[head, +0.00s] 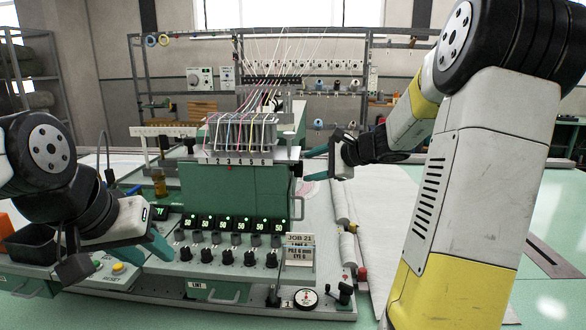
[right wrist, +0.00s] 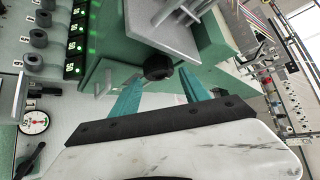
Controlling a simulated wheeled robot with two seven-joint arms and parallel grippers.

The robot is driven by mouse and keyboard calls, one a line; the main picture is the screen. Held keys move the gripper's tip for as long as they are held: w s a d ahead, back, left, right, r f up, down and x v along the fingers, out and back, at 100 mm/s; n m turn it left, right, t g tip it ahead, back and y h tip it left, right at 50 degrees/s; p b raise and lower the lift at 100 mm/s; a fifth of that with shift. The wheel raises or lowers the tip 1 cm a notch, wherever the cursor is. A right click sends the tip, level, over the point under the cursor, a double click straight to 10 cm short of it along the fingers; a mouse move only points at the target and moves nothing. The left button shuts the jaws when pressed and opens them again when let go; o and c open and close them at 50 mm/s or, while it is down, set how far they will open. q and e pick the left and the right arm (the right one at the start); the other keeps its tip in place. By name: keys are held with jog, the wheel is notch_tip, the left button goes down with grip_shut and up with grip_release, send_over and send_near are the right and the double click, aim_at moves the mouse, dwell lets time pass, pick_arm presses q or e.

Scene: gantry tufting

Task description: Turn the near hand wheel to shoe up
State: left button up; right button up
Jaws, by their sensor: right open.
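A small black round knob (head: 297,169), the likely hand wheel, sits on the right side of the green machine head (head: 235,188). In the right wrist view the black knob (right wrist: 158,67) lies ahead of and between my fingertips. My right gripper (head: 313,164) is open just right of the knob, and its teal fingers (right wrist: 160,80) straddle the line to it with no clear contact. The knob's markings cannot be read. My left gripper (head: 155,246) is low over the left of the control panel; only one teal finger shows clearly, so its opening is unclear.
The panel has green displays (head: 220,224) and a row of black knobs (head: 215,256). A round dial (head: 306,299) and a black crank (head: 342,292) stand at the front right. A JOB 21 card (head: 300,248) stands above them. Coloured threads run over the rack (head: 240,132).

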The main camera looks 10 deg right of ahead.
jog(key=shift+x, duration=1.65)
jog(key=shift+s, duration=0.1)
jog(key=shift+c, duration=0.3)
jog(key=c, duration=1)
jog(key=shift+w+d+m+g+y, duration=0.15)
jog(key=shift+m+g+y, duration=0.4)
jog(key=shift+m+g, duration=1.2)
jog(key=shift+w+a+m+g+y, duration=0.2)
jog(key=shift+m+g+y, duration=0.5)
jog(key=shift+g, duration=1.95)
jog(key=shift+w+d+m+g+y, duration=0.3)
jog(key=shift+m+g, duration=1.15)
jog(key=shift+g, duration=0.75)
jog(key=shift+a+r, duration=0.1)
